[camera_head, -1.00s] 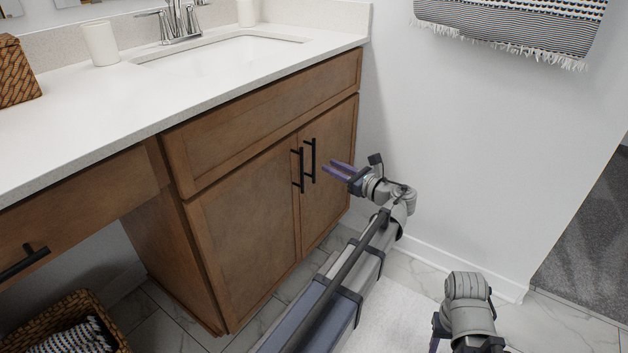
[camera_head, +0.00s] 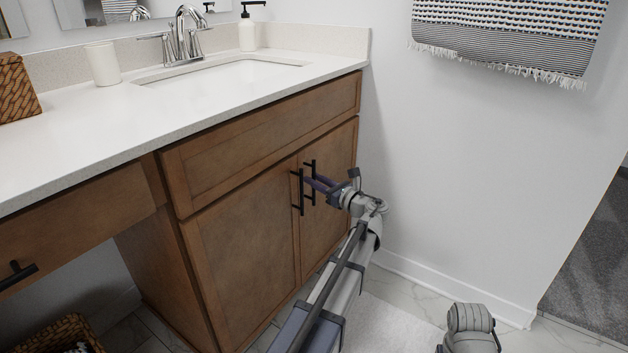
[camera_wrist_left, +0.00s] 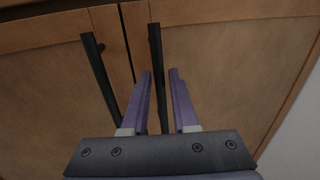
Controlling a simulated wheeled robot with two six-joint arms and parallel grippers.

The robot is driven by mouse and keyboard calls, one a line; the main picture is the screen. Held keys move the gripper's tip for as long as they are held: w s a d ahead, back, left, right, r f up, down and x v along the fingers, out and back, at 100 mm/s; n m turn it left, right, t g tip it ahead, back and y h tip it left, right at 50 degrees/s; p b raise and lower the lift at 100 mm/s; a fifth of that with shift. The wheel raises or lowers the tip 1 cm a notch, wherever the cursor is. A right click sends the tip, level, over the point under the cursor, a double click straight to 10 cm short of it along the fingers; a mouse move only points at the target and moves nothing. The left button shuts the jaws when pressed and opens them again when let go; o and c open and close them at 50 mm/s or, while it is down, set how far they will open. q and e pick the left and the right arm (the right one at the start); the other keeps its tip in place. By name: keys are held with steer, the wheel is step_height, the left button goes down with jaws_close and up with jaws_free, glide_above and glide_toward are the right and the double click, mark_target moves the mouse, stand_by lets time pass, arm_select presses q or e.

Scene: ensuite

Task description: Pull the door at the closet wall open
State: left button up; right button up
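The vanity has two brown cabinet doors with black bar handles. The right door (camera_head: 335,195), beside the white wall, appears closed, as does the left door (camera_head: 245,245). My left gripper (camera_head: 311,186) is at the right door's handle (camera_head: 309,167), its purple fingers pointing at the door. In the left wrist view the fingers (camera_wrist_left: 160,72) are apart, and the right handle (camera_wrist_left: 155,50) runs down between them. Whether they touch it cannot be told. The left door's handle (camera_wrist_left: 97,70) lies outside the left finger. My right gripper is not visible; only part of that arm shows.
The white countertop (camera_head: 120,130) with the sink juts above the doors. The white wall (camera_head: 450,170) stands close to the right of my left arm, with a towel (camera_head: 505,40) above. A woven basket (camera_head: 65,335) sits at lower left. A white rug (camera_head: 385,325) lies in front.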

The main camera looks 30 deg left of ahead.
arm_select(q)
steer(key=shift+a, duration=0.3)
steer(key=shift+c, duration=0.4)
jaws_close()
stand_by(0.9)
